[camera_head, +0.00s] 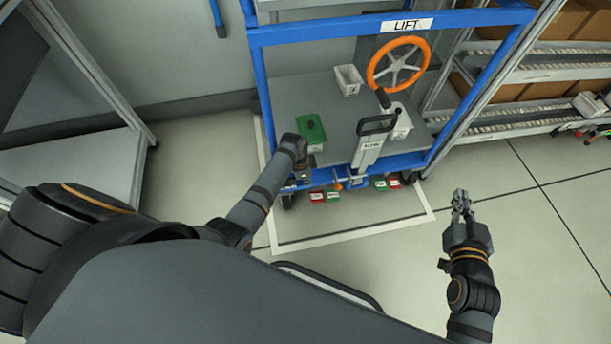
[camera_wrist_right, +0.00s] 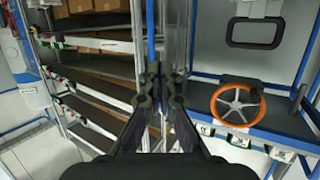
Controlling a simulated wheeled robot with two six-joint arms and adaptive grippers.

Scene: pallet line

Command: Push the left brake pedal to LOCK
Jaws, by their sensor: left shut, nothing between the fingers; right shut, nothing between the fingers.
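The blue-framed lift cart (camera_head: 390,24) carries a LIFT sign at its top.
An orange handwheel (camera_head: 399,64) with a black knob, a green-topped bin (camera_head: 311,129), a white bin (camera_head: 348,80) and a grey lever unit (camera_head: 368,150) are on the cart. A shelf rack (camera_head: 540,75) stands right. Floor at lower right is clear.

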